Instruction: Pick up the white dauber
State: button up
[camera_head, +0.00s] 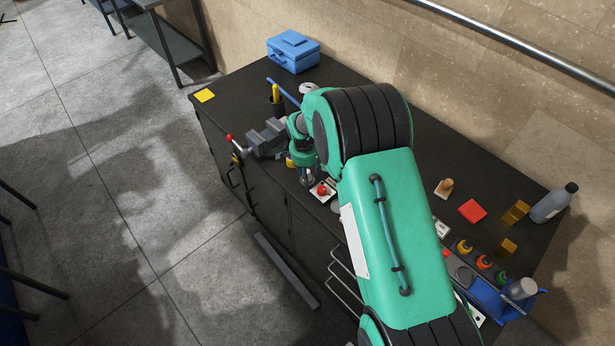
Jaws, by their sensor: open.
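I cannot pick out the white dauber for certain; it may be hidden behind my arm. A row of small bottles with coloured tops stands at the right of the bench, among them a yellow one (463,246), an orange one (484,262) and a green one (501,277). My green arm stretches over the bench from the bottom right and covers its middle. My gripper (307,179) is at the far end of the arm, low near the bench's front edge. It is small and partly hidden, open, with nothing visible in it.
A grey vise (266,137) stands left of my gripper. A red button on a white base (322,190) is close to its right. A blue toolbox (293,50) sits at the back left. A wooden-handled stamp (444,187), red block (472,210) and grey bottle (552,204) stand right.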

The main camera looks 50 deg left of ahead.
aim_at(308, 171)
jog(key=shift+c, duration=0.3)
jog(key=c, duration=1.2)
jog(key=shift+o, duration=0.2)
jog(key=shift+r, duration=0.15)
jog(key=shift+r, duration=0.95)
jog(key=shift+s+d+r+b, duration=0.35)
jog(key=shift+s+d+r, duration=0.1)
jog(key=shift+d+r, duration=0.3)
jog(key=s+d, duration=0.2)
jog(key=d, duration=0.2)
jog(key=s+d+r, duration=0.1)
jog(key=s+d, duration=0.2)
jog(key=d, duration=0.1)
jog(key=s+d+b, duration=0.1)
jog(key=s+d, duration=0.1)
jog(key=d, duration=0.2)
jog(key=shift+s+r, duration=0.15)
jog(key=shift+s, duration=0.2)
